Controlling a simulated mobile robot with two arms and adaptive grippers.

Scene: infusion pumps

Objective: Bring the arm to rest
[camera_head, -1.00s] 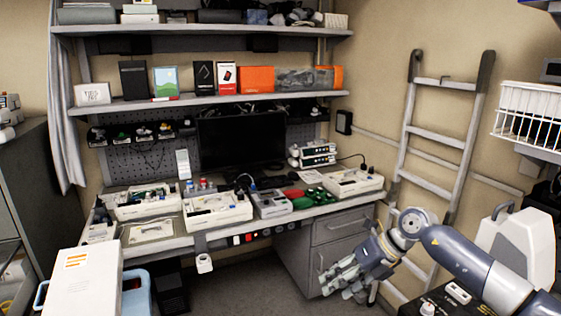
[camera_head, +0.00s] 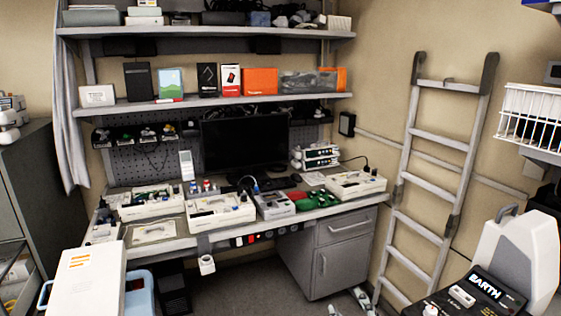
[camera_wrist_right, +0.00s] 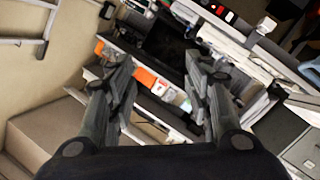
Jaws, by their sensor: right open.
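My right gripper (camera_wrist_right: 160,82) is open and empty in the right wrist view, its two dark fingers spread well apart with the workbench and shelves seen beyond them. In the head view only small parts of it show at the bottom edge, below the drawer cabinet (camera_head: 341,246). The rest of that arm is out of the head view. My left gripper is in neither view.
The desk (camera_head: 270,229) carries several white pump-like devices and a dark monitor (camera_head: 245,142). A ladder (camera_head: 433,185) leans on the right wall. A black case with a white housing (camera_head: 515,262) stands at lower right. A white box (camera_head: 85,278) is at lower left.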

